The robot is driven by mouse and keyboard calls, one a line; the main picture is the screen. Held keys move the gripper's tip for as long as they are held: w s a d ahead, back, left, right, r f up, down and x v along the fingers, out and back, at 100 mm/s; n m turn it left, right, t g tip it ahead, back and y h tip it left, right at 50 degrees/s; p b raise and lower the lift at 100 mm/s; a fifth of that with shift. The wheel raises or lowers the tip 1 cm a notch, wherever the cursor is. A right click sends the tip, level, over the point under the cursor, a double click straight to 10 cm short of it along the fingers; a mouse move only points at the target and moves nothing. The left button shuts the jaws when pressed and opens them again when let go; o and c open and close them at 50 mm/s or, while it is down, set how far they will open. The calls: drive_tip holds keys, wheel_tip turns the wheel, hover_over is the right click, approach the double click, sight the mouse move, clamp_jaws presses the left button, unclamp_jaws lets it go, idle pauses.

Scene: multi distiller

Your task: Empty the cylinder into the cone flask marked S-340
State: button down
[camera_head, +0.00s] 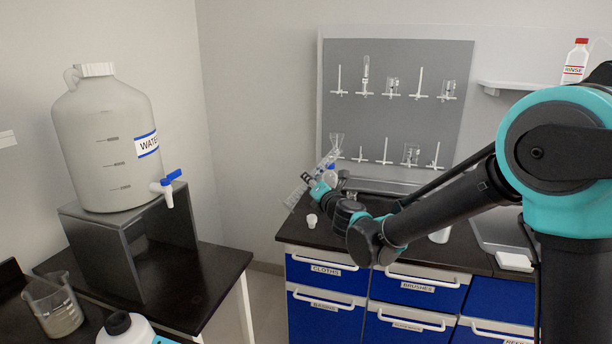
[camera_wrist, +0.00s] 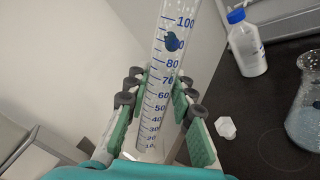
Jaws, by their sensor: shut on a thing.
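My gripper (camera_wrist: 155,110) is shut on a clear graduated cylinder (camera_wrist: 158,95), its blue marks running up to 100 away from the gripper. In the head view my gripper (camera_head: 320,185) holds the cylinder (camera_head: 297,195) tilted above the dark bench at the back. A dark blue blot shows near the 90 mark; I cannot tell what it is. A clear conical flask (camera_wrist: 305,115) with pale bluish liquid stands on the bench, cut off at the right edge of the wrist view, apart from the cylinder. No S-340 label is readable.
A pegboard (camera_head: 400,100) with glassware hangs behind. A water carboy (camera_head: 105,145) and a beaker (camera_head: 55,308) stand left.

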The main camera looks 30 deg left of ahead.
drive_tip(key=shift+w+d+f+n, duration=0.15)
drive_tip(key=shift+w+f+n, duration=0.05)
drive_tip(key=shift+f+n, duration=0.2)
drive_tip(key=shift+w+d+f+n, duration=0.5)
drive_tip(key=shift+w+f+n, duration=0.1)
drive_tip(key=shift+f+n, duration=0.2)
drive_tip(key=shift+w+d+f+n, duration=0.45)
drive_tip(key=shift+w+f+n, duration=0.15)
drive_tip(key=shift+n, duration=0.3)
drive_tip(key=shift+d, duration=0.1)
